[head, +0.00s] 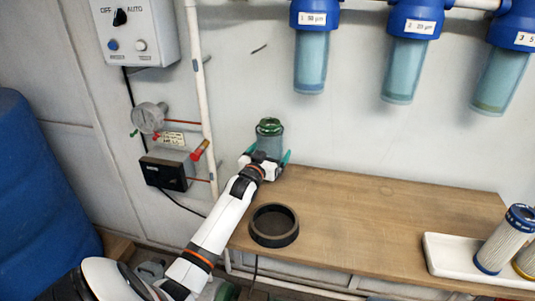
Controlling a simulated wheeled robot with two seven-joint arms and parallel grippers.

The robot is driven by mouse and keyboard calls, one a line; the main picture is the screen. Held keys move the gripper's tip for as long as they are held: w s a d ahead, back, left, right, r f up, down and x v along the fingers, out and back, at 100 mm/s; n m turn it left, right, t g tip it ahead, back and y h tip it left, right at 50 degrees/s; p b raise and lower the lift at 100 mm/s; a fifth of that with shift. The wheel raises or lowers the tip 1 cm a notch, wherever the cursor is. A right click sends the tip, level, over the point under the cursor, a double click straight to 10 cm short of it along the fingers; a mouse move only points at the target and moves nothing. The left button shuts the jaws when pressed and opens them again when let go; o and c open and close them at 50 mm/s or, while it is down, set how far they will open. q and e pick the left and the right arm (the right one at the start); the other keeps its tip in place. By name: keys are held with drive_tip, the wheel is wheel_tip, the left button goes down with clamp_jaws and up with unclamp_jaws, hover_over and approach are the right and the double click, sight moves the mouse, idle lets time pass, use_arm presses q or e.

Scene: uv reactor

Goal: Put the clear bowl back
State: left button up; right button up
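A clear, grey-green bowl (269,145) with a dark green rim is upright near the back left corner of the wooden table. My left gripper (267,158) reaches it from the front, with one teal fingertip against each side, and appears shut on it. The gripper body hides the bowl's lower end, so I cannot tell whether it touches the table. A black round ring-shaped holder (274,240) sits empty on the table in front. My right gripper is not in view.
Several blue-capped filter housings (312,60) hang on the wall above the wooden table (380,220). A white tray (450,258) with filter cartridges (503,240) is at the right. A white vertical pipe (201,100), gauge (149,117) and control box (135,30) are at the left, beyond a blue barrel (40,190).

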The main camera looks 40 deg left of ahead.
use_arm(q)
drive_tip(key=v, duration=1.2)
drive_tip(key=shift+r, duration=0.1)
